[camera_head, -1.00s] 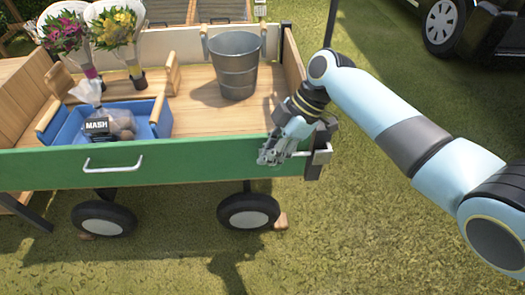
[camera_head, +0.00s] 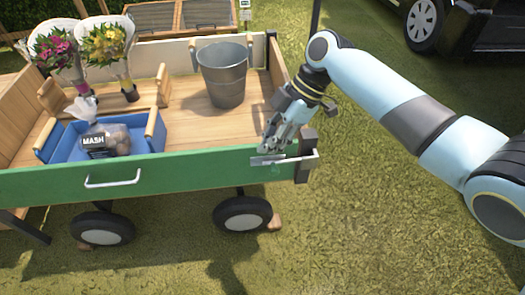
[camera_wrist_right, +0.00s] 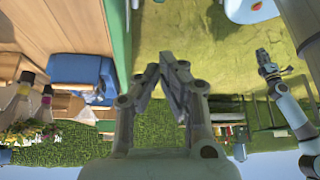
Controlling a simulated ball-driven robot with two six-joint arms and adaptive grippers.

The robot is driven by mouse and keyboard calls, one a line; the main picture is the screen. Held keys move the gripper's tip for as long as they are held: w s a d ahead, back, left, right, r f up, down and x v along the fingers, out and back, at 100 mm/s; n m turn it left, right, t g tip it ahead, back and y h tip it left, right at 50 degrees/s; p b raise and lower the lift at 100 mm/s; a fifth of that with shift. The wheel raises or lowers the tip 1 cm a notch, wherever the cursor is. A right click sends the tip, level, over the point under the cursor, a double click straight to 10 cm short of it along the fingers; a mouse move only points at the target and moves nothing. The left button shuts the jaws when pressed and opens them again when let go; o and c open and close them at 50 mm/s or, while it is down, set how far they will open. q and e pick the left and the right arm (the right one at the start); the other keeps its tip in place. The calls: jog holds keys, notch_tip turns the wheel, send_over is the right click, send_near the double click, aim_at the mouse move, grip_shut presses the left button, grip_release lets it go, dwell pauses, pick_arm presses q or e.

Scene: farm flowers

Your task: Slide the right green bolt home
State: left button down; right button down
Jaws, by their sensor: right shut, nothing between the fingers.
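The green side board (camera_head: 150,180) of the wooden cart faces me. The right bolt (camera_head: 268,160) is a silver bar near the board's right end, lying across it toward the dark corner bracket (camera_head: 306,158). How far the bolt reaches into the bracket is hard to tell. My right gripper (camera_head: 272,140) is just above the bolt, at the board's top edge; it is shut with nothing in it. I cannot tell if it touches the bolt. The right wrist view shows its fingers (camera_wrist_right: 176,62) close up. A small arm with a gripper (camera_wrist_right: 264,60), seemingly my left, shows there too.
A metal bucket (camera_head: 222,78) stands on the cart bed. A blue crate (camera_head: 62,148) holds a bag marked MASH (camera_head: 105,140). Flower bouquets (camera_head: 108,45) stand at the back left. A silver handle (camera_head: 112,182) is on the board.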

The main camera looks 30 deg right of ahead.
jog(key=v, duration=0.5)
jog(key=shift+d+r+p, duration=0.1)
jog(key=shift+p, duration=0.2)
